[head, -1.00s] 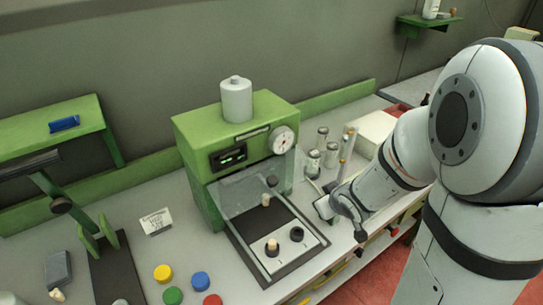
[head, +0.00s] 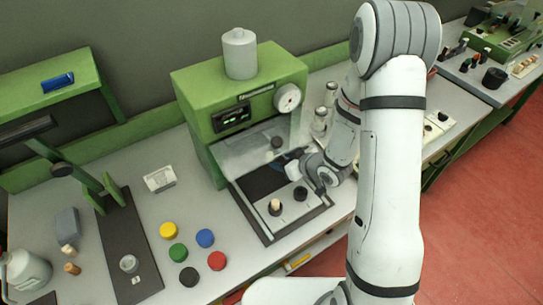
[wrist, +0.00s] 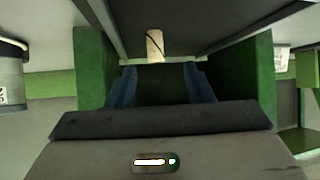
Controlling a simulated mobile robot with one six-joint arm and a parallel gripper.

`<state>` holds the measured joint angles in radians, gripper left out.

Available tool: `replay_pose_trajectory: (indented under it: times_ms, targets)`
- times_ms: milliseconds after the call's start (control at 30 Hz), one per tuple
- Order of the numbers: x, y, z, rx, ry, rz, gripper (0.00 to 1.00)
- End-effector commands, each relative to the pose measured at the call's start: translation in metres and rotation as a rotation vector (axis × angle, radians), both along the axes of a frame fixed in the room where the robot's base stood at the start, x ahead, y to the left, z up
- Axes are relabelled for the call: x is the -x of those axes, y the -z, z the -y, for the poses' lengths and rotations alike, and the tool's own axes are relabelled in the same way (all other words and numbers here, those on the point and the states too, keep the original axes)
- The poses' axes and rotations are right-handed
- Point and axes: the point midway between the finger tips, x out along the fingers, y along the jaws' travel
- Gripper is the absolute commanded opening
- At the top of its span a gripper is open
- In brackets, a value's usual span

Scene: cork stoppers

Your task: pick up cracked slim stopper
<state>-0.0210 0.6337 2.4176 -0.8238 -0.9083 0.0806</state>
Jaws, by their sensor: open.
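A slim pale cork stopper (wrist: 155,45) with a dark crack line across it shows at the upper middle of the wrist view. It lies just beyond my blue fingertips and between their lines. My gripper (wrist: 160,68) is open and empty, with a gap on both sides of the stopper. In the head view my gripper (head: 284,161) reaches from the right into the green press (head: 195,95), under its clear guard. The slim stopper cannot be made out there now.
A pale cork stopper (head: 275,205) and a black knob (head: 300,194) stand on the press's front plate, close below my gripper. Glass jars (head: 320,122) stand right of the press. Coloured discs (head: 205,238) lie in front at left.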

Motion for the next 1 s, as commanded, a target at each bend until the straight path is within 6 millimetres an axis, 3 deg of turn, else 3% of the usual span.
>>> replay_pose_trajectory:
  times_ms: [467,800,1000]
  targets:
    - [-0.035,0.019,-0.026,0.000,0.001,-0.001,0.47]
    - [-0.040,0.024,-0.029,0.001,0.003,0.001,0.47]
    - [-0.039,0.024,-0.029,0.000,0.004,0.000,0.32]
